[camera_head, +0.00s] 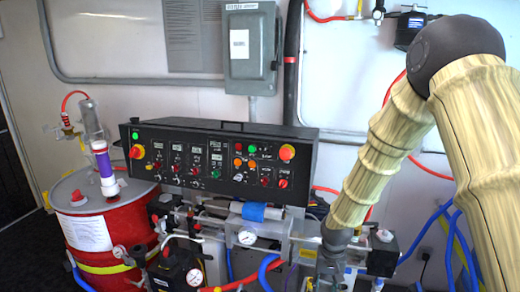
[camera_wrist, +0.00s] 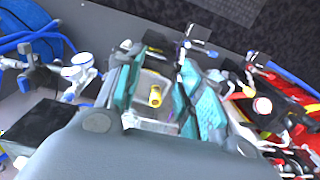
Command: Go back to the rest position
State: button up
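My gripper (camera_wrist: 158,75) shows in the wrist view with its teal-padded fingers apart. A small yellow part (camera_wrist: 155,96) shows in the gap between them, and the fingers do not appear to touch it. In the head view my arm comes down from the upper right, and its dark wrist end is low among the machine's fittings, right of the blue-wrapped pipe (camera_head: 262,212). The fingertips are hidden there. The black control panel (camera_head: 222,163) of the foam proportioner, with its knobs and lights, stands left of my arm.
A red drum (camera_head: 110,235) with a pump stands at the left. Gauges (camera_head: 247,238), pipes and a black box (camera_head: 383,253) crowd my gripper. Blue hoses (camera_head: 428,228) hang at the right. A grey electrical box (camera_head: 250,47) is on the white wall.

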jog(key=s+f+n+b, duration=0.1)
jog(key=s+f+b, duration=0.1)
jog(key=s+f, duration=0.65)
jog(key=s+f+b, duration=0.2)
jog(key=s+f, duration=0.4)
jog(key=f, duration=0.5)
jog(key=s+d+f+b, duration=0.1)
jog(key=s+f, duration=0.3)
jog(key=s, duration=0.3)
jog(key=s+d+f+n+b, duration=0.1)
jog(key=s+f+b, duration=0.1)
jog(key=s+f, duration=0.2)
jog(key=s+f+b, duration=0.2)
jog(key=s+f, duration=0.2)
jog(key=s, duration=0.6)
jog(key=shift+s+d+f, duration=0.15)
jog(key=shift+s+d, duration=0.2)
jog(key=shift+d, duration=0.05)
